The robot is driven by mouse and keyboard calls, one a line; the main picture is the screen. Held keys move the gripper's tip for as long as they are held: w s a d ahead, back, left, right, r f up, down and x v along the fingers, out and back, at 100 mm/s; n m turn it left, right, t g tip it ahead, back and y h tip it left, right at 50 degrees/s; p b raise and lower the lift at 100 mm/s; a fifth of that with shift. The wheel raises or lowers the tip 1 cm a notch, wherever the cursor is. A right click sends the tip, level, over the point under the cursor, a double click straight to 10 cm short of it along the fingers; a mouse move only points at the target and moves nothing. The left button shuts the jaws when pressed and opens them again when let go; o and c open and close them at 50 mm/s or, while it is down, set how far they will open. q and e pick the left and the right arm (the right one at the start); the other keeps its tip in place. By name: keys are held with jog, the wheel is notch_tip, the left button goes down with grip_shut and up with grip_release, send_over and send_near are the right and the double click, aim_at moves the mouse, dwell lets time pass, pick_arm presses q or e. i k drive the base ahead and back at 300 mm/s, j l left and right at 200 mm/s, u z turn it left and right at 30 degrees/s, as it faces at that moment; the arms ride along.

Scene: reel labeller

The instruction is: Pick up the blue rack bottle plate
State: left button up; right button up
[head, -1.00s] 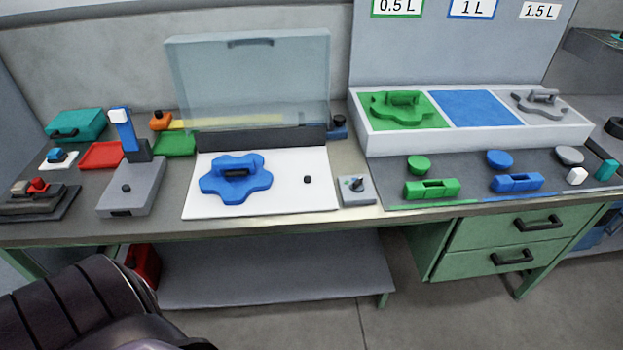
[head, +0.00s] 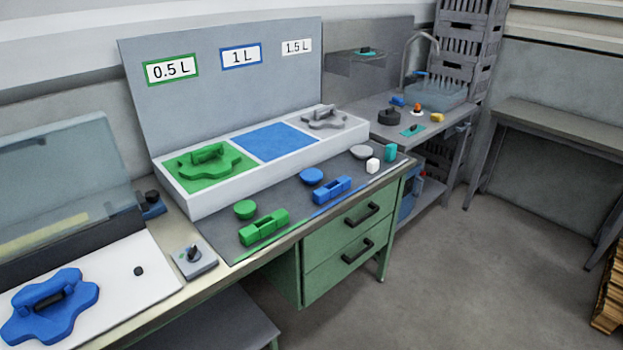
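The blue rack bottle plate (head: 68,308) is a flat, wavy-edged blue plate with a raised handle. It lies on the white board (head: 135,300) at the lower left of the head view, with part of it close to the picture's left edge. A clear raised cover stands behind it. Neither of my grippers shows in the head view now.
A white rack (head: 190,203) holds a green plate (head: 212,170), an empty blue field (head: 272,144) and a grey plate (head: 326,119). Green and blue blocks lie on the dark mat before it. A small switch box (head: 194,258) stands beside the board. Open floor (head: 450,260) lies right.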

aim_at(310, 177)
jog(key=i+l+u, duration=0.25)
jog(key=i+l, duration=0.35)
jog(key=i+l+u, duration=0.3)
jog(key=i+l, duration=0.45)
